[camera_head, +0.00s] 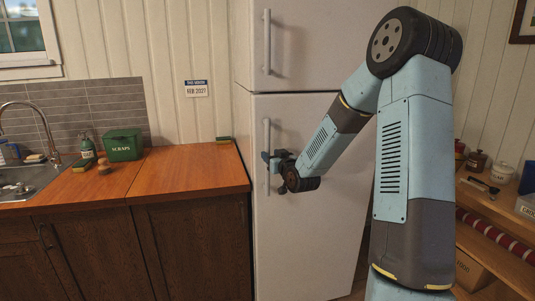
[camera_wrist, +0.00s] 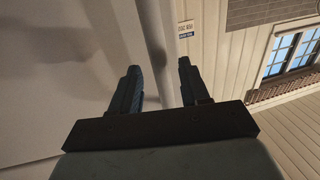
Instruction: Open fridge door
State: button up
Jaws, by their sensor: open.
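The white fridge has an upper door (camera_head: 325,45) and a lower door (camera_head: 325,230), both shut. Each door has a vertical bar handle near its left edge: the upper handle (camera_head: 267,42) and the lower handle (camera_head: 267,135). My gripper (camera_head: 269,160) is at the lower half of the lower handle, its fingers partly over the bar. In the wrist view my gripper (camera_wrist: 161,85) has its two dark fingers apart, with a pale upright bar running between them, seemingly the lower handle (camera_wrist: 158,45). Whether a finger touches the bar cannot be told.
A wooden counter (camera_head: 190,172) with a sink (camera_head: 28,182) and a green scraps box (camera_head: 123,145) stands left of the fridge, close to the handle side. Wooden shelves (camera_head: 500,212) with jars stand at the right. A window is at the upper left.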

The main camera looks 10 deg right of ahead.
aim_at(269, 153)
jog(key=shift+w+a, duration=0.2)
jog(key=shift+w, duration=0.8)
jog(key=shift+w+a, duration=0.2)
jog(key=shift+w, duration=0.8)
grip_shut()
